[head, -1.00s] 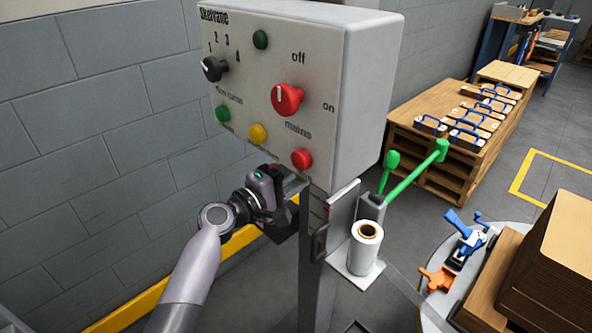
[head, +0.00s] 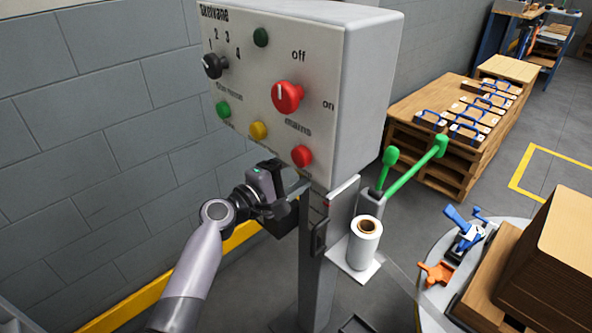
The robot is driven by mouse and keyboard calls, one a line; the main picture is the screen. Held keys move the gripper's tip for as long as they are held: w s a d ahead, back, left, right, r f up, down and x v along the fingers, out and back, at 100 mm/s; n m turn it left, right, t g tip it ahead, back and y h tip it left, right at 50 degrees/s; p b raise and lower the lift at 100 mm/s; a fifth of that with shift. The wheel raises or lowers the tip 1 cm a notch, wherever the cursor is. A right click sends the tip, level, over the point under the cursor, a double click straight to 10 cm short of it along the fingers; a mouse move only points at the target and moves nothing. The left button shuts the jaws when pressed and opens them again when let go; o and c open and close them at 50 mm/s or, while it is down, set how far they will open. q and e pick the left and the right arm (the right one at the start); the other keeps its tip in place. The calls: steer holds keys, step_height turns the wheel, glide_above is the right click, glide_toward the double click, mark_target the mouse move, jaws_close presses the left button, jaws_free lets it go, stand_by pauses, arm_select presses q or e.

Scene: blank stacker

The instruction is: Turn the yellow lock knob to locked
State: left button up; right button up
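The grey control box has a yellow round control (head: 258,131) low on its front face, between a green button and a red button. It is the only yellow control I see; its label is too small to read, and no locked or unlocked marking is legible. My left gripper (head: 297,198) is below the box's lower front edge, beside the post, apart from the yellow control. Its fingers are dark and partly hidden by its own body, so I cannot tell whether they are open. My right gripper is not in view.
The box (head: 375,90) also carries a red mains knob (head: 287,97), a black numbered selector (head: 214,66) and a red button (head: 302,156). Green-handled levers (head: 412,175) and a white roll (head: 364,243) stand right of the post. A block wall is at left.

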arm_select(q)
steer(key=shift+a, duration=0.1)
steer(key=v, duration=0.7)
steer(key=shift+r, duration=0.1)
stand_by(0.5)
steer(key=s+a+f+m+g+y+p, duration=0.1)
steer(key=s+a+f+m+y, duration=0.15)
steer(key=s+a+f, duration=0.35)
steer(key=s+a+f+m+y+p, duration=0.15)
steer(key=s+f+y, duration=0.25)
steer(key=f, duration=0.4)
steer(key=s+a+f+m+y+p, duration=0.1)
steer(key=s+a+m, duration=0.1)
steer(key=s, duration=0.3)
steer(key=s+a+f+m+y, duration=0.1)
steer(key=s+a+f+m, duration=0.1)
steer(key=s+m, duration=0.2)
steer(key=s+a+f+m+g+y+p, duration=0.1)
steer(key=s+a+m+y, duration=0.1)
steer(key=s, duration=0.5)
steer(key=shift+a+f+m+p, duration=0.35)
steer(key=shift+a+m, duration=0.3)
steer(key=shift+m, duration=0.25)
